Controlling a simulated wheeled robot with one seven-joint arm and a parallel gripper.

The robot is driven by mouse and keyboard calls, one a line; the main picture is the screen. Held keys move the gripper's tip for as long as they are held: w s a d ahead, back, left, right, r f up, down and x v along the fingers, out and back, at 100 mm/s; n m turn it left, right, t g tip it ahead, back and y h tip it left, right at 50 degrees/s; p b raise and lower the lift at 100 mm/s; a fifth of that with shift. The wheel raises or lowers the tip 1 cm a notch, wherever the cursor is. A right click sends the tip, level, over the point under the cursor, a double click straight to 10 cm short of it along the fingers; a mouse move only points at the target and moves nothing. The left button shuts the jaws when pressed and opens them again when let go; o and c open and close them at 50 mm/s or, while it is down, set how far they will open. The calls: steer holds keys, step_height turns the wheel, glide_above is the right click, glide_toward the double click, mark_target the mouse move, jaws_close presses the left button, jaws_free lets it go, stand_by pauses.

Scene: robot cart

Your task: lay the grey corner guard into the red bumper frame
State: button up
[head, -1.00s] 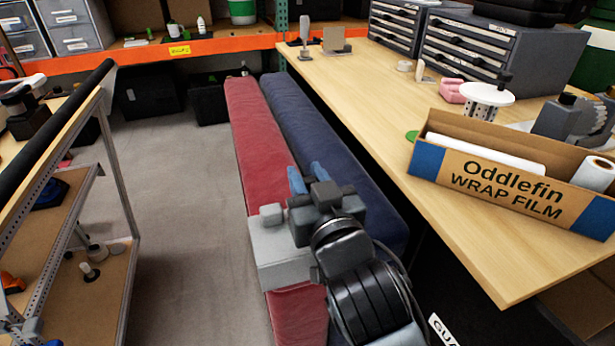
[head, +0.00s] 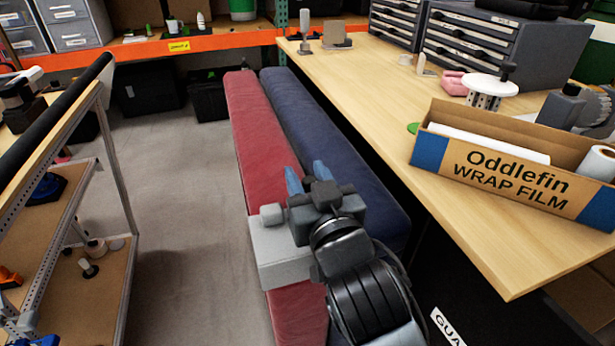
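A long red padded bar (head: 262,130), which looks like the red bumper frame, runs away from me. A light grey block (head: 285,258) with a small raised knob (head: 271,214) overlaps its near part and looks like the corner guard. I cannot tell whether it rests on the bar. My gripper (head: 308,177) is over the padded bars, just right of and ahead of the grey block. Its blue fingertips point away from me, stand apart, and show nothing between them. My wrist hides part of the block's right side.
A blue padded bar (head: 330,140) lies along the red one's right side. A wooden table (head: 460,232) on the right carries a wrap film box (head: 505,170) near its edge. A shelf cart (head: 105,180) stands left. The grey floor (head: 190,200) between is clear.

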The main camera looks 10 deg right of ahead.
steer(key=o, duration=0.3)
steer(key=shift+s+d+b, duration=0.15)
steer(key=shift+s+d, duration=0.1)
steer(key=shift+s, duration=1)
steer(key=shift+s+d+b, duration=0.15)
steer(key=shift+s+d, duration=0.15)
steer(key=shift+s, duration=1)
steer(key=shift+s+d+b, duration=0.15)
steer(key=shift+s+d, duration=0.1)
steer(key=shift+s, duration=1)
